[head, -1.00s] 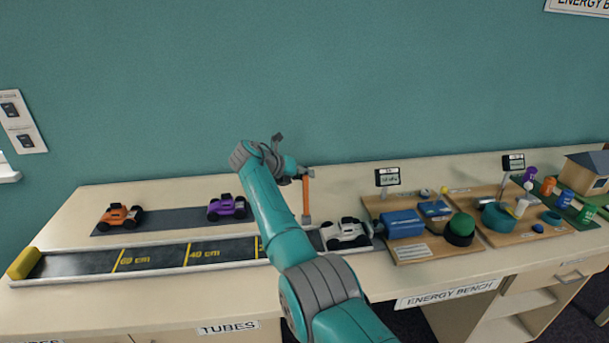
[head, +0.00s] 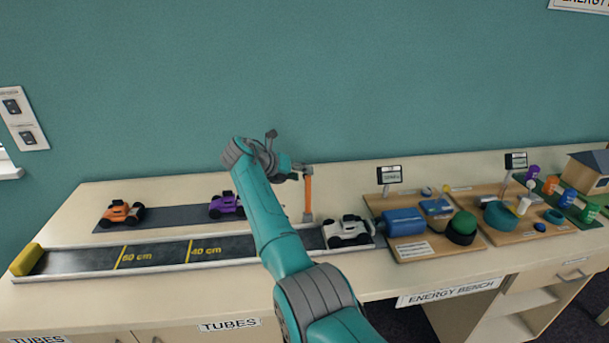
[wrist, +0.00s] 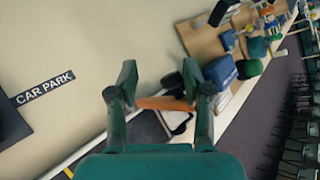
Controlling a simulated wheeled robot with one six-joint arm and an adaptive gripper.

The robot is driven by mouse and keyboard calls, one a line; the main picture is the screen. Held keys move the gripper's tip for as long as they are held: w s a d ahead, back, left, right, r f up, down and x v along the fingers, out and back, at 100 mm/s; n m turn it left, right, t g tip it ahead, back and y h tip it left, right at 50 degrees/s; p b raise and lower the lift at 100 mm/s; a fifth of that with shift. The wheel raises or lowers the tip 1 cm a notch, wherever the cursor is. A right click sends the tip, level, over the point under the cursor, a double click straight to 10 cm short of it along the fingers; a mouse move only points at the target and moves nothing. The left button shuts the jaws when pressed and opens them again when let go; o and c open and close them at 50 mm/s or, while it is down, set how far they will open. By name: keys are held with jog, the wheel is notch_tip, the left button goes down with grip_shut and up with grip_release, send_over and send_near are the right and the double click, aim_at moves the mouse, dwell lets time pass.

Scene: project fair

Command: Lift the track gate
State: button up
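The track gate (head: 308,195) is an orange bar with a grey foot beside the track (head: 160,252). In the head view it stands upright near the white car. In the wrist view the orange bar (wrist: 162,103) lies across the picture, between the bases of my fingers. My gripper (head: 284,167) is at the gate's upper end, just to its left in the head view. In the wrist view my gripper (wrist: 160,78) has its two fingers spread wide apart. I cannot tell whether a finger touches the bar.
A white car (head: 346,232) stands on the track's right end. Orange (head: 121,214) and purple (head: 226,204) cars are parked on a dark strip behind. The energy bench board (head: 402,250) with several parts is close on the right. A teal wall rises behind.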

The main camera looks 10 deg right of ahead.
jog(key=v, duration=0.9)
jog(key=shift+a, duration=0.2)
jog(key=shift+r, duration=0.1)
